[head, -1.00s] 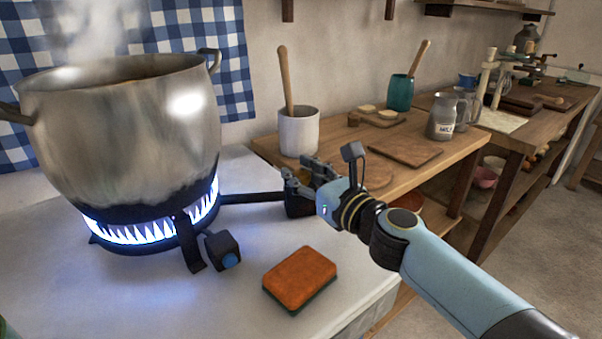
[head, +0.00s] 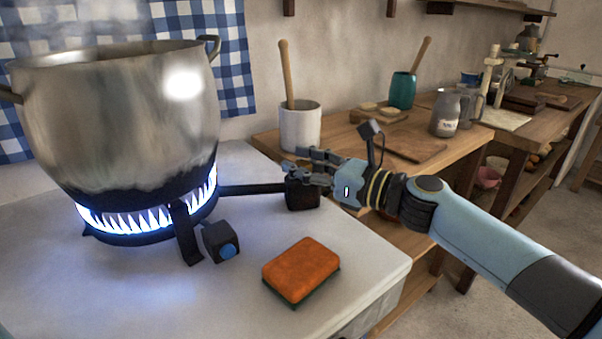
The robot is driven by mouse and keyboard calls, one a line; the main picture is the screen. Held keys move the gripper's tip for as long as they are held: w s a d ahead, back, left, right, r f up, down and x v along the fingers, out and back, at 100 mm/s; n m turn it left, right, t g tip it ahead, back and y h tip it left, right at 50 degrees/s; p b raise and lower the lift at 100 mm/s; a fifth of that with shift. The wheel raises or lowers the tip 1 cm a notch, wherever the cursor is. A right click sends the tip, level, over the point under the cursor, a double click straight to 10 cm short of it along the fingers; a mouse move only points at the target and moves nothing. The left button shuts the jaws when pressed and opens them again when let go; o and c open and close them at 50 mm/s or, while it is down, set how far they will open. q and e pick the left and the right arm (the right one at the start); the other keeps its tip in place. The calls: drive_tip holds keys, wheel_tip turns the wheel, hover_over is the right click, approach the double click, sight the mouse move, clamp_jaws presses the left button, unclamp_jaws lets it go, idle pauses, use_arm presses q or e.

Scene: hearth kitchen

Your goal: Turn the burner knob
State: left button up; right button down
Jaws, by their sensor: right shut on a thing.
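The burner (head: 140,236) burns with a ring of blue flame under a large steel pot (head: 120,120). A black pipe (head: 252,189) runs right from it to a black valve block (head: 303,196) near the counter's back right. My right gripper (head: 300,171) is at the top of this block, its fingers shut on the burner knob there. The fingers hide the knob, so its angle cannot be told. A second black block with a blue round face (head: 229,250) sits at the burner's front. My left gripper is not in view.
An orange sponge (head: 301,268) lies on the white counter (head: 215,308) in front of my right gripper. A white crock (head: 299,128) with a wooden handle stands on the wooden bench behind. Steam rises from the pot.

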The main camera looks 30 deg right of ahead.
drive_tip(key=n+g+y+b, duration=0.2)
drive_tip(key=y, duration=0.1)
drive_tip(key=shift+f, duration=0.25)
drive_tip(key=shift+r+n+g+y+b, duration=0.1)
drive_tip(key=shift+n+g+y+b, duration=0.45)
drive_tip(key=shift+n+g+y, duration=0.25)
drive_tip(key=shift+s, duration=0.1)
idle(0.4)
drive_tip(key=c, duration=1)
unclamp_jaws()
drive_tip(key=shift+s+d, duration=0.1)
drive_tip(key=shift+d, duration=0.05)
drive_tip(key=shift+c, duration=0.2)
drive_tip(key=shift+o, duration=0.7)
drive_tip(key=shift+r, duration=0.1)
drive_tip(key=v, duration=1.2)
